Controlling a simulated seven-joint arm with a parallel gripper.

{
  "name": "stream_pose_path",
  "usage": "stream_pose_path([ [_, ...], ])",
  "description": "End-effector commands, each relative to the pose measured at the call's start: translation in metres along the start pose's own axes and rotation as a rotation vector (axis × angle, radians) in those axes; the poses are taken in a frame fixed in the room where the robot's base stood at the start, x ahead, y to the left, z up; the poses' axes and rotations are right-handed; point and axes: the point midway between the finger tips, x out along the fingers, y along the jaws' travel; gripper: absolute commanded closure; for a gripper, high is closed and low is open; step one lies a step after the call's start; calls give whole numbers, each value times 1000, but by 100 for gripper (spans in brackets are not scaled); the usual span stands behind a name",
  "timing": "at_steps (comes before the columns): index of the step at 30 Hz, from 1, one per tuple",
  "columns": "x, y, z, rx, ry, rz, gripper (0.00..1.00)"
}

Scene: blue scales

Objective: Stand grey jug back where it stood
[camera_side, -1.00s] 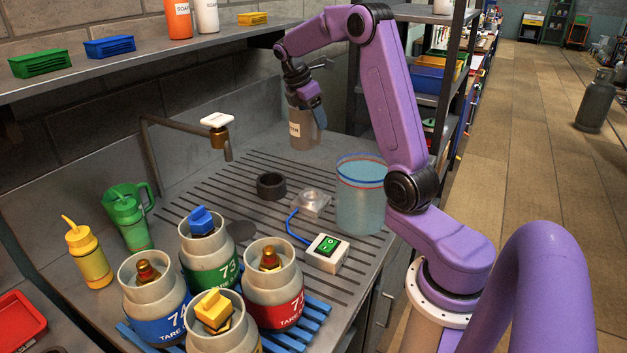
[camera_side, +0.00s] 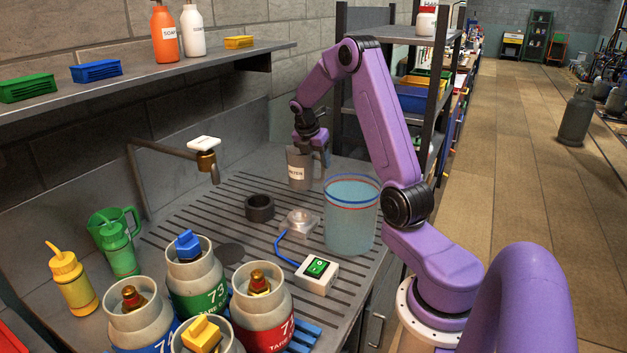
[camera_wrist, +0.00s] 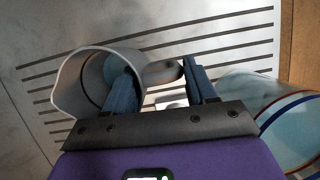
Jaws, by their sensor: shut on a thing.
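The grey jug (camera_side: 299,172), with a white label on its side, is upright at the back of the slotted worktop in the side view. My gripper (camera_side: 312,140) is above it, shut on the jug at its handle side. In the wrist view my gripper (camera_wrist: 168,82) has one finger inside the jug's rim and the other beyond the handle. The open mouth of the jug (camera_wrist: 75,88) shows at the left there, with something pale blue inside. I cannot tell whether the jug's base touches the worktop.
A clear bucket of bluish liquid (camera_side: 350,225) stands close in front of the jug. A black ring (camera_side: 260,208), a switch box (camera_side: 317,274) and a tap (camera_side: 205,160) are nearby. Several gas cylinders (camera_side: 195,285) and a green jug (camera_side: 116,240) stand front left.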

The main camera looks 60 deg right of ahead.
Motion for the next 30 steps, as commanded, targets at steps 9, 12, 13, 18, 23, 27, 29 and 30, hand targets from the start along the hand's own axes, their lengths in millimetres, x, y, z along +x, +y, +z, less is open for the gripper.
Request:
stream_pose_path([
  [9,24,1,-9,0,0,-1,100],
  [12,37,1,-14,0,0,-2,100],
  [13,41,2,-16,-1,0,-2,100],
  [18,49,2,-19,1,-1,2,100],
  [23,49,2,-19,1,-1,2,100],
  [27,52,2,-20,0,0,0,41],
  [29,52,2,-20,0,-1,0,21],
  [30,51,2,-20,0,-1,0,18],
])
